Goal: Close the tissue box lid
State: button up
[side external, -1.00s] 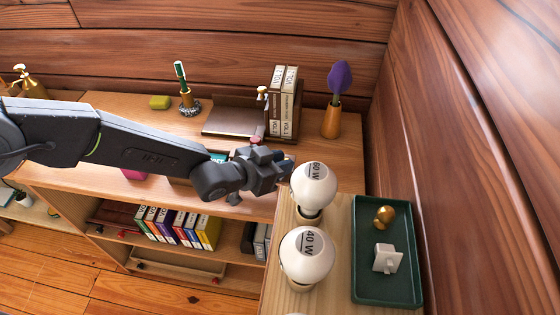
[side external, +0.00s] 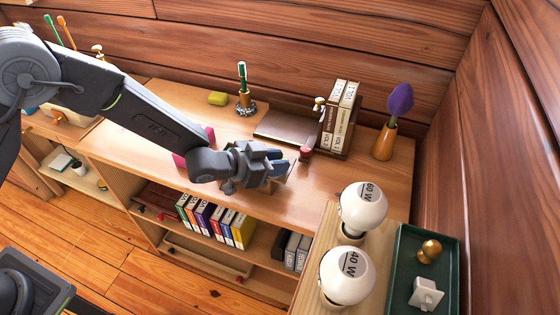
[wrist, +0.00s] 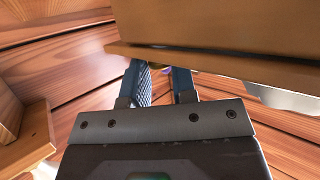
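I cannot clearly pick out the tissue box or its lid. In the side external view a flat dark brown panel (side external: 283,127) lies on the shelf top, with a red knob (side external: 306,152) near its front right corner. I cannot tell whether they belong to the box. My gripper (side external: 286,172) is just left of and in front of the knob, hiding what is behind and below it. In the wrist view my gripper (wrist: 160,80) has its two fingers apart with a gap between them. A wooden board (wrist: 220,45) fills the upper right there.
White bulbs (side external: 362,206) and a green tray (side external: 447,240) stand at the front right. The right front shelf top is clear.

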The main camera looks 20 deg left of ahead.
jog(key=o, duration=0.4)
jog(key=v, duration=1.3)
jog(key=shift+s+a, duration=0.25)
jog(key=shift+s, duration=0.05)
jog(key=shift+r, duration=0.15)
